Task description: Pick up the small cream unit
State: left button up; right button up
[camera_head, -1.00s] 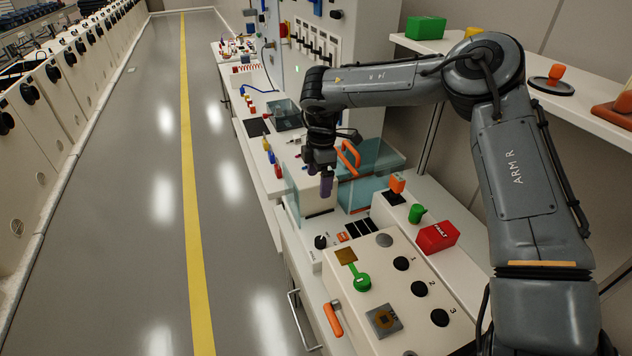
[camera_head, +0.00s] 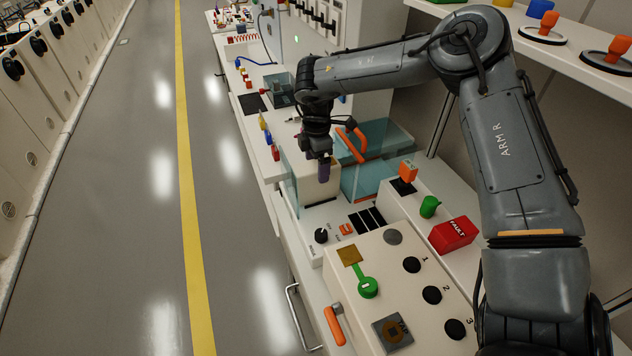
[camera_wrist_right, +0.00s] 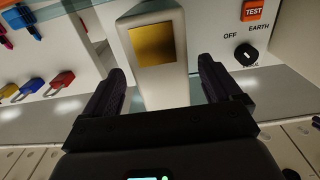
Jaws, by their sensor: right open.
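The small cream unit (camera_head: 312,190) is a pale upright box beside the blue-tinted clear panels on the right-hand bench. In the right wrist view the cream unit (camera_wrist_right: 160,88) shows a gold square on its face. My right gripper (camera_head: 323,172) hangs over the unit, pointing down and partly hiding it in the head view. In the right wrist view the gripper (camera_wrist_right: 162,72) is open, with one dark finger on each side of the unit and visible gaps. No grip on the unit shows. My left gripper is not in view.
Clear tinted panels (camera_head: 368,182) and an orange handle (camera_head: 350,145) stand close beside the gripper. A black knob (camera_head: 321,235) and an orange test button (camera_wrist_right: 252,10) are near the unit. A red fault box (camera_head: 454,235) stands to the right. The aisle floor is clear.

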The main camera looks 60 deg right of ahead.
notch_tip(320, 180, down, 5)
jog(key=shift+a+b, duration=0.15)
jog(key=shift+b, duration=0.6)
jog(key=c, duration=1.4)
jog(key=shift+c, duration=0.6)
jog(key=shift+r, duration=0.2)
